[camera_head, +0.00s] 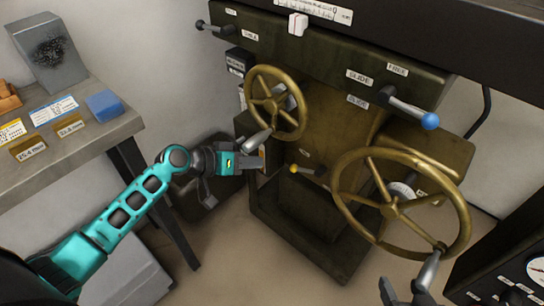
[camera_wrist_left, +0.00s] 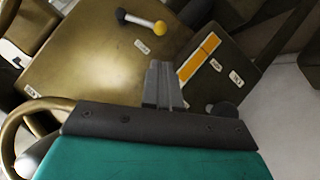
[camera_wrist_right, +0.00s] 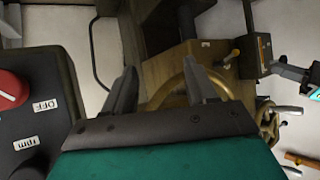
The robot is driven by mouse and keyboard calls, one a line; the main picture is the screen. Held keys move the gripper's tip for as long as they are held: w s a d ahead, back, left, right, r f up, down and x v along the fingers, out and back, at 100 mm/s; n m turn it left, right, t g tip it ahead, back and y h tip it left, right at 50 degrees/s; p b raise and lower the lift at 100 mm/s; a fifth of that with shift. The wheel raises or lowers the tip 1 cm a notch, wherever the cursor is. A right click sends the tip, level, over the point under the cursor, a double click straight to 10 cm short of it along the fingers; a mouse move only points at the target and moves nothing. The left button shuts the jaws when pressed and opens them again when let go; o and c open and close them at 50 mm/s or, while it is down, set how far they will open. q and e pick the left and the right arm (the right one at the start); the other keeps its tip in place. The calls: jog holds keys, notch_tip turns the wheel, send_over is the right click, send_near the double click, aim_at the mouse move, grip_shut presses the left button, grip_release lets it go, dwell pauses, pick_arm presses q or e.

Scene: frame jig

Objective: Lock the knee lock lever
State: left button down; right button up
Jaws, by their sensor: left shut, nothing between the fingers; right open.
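A short lever with a yellow knob (camera_head: 293,169) sticks out of the front of the brass-coloured knee, between the two handwheels; I take it to be the knee lock lever. In the left wrist view the yellow-knobbed lever (camera_wrist_left: 141,22) shows whole, with a dark pivot end, above and left of the fingertips. My left gripper (camera_head: 256,162) is shut and empty, apart from the knob and to its left. In the left wrist view its fingers (camera_wrist_left: 162,72) are together. My right gripper (camera_head: 405,292) is open and empty, low beneath the large handwheel.
A small brass handwheel (camera_head: 275,103) is just above my left gripper. A large brass handwheel (camera_head: 345,205) stands right of the lever. A blue-knobbed lever (camera_head: 412,112) is higher up. A bench (camera_head: 72,160) is at left, and a control panel (camera_wrist_right: 40,110) with a red knob is near my right gripper.

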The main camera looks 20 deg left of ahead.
aim_at(307, 170)
pick_arm(q)
jog(key=b+x, duration=0.1)
jog(key=x, duration=0.8)
jog(key=shift+w+d+f+b, duration=0.2)
jog(key=shift+d+b, duration=0.1)
jog(key=shift+b, duration=0.1)
pick_arm(e)
jog(key=shift+s+d+f, duration=0.1)
jog(key=shift+s+f, duration=0.05)
jog(key=shift+f, duration=0.45)
jog(key=shift+s+d+f, duration=0.1)
jog(key=shift+s+f, duration=0.05)
jog(key=shift+f, duration=0.4)
jog(key=shift+a+f, duration=0.1)
jog(key=shift+a, duration=0.05)
pick_arm(q)
jog(key=shift+f+b, duration=0.25)
jog(key=shift+b, duration=0.1)
pick_arm(e)
jog(key=shift+w+a+f, duration=0.1)
jog(key=shift+a+f, duration=0.1)
jog(key=shift+a, duration=0.55)
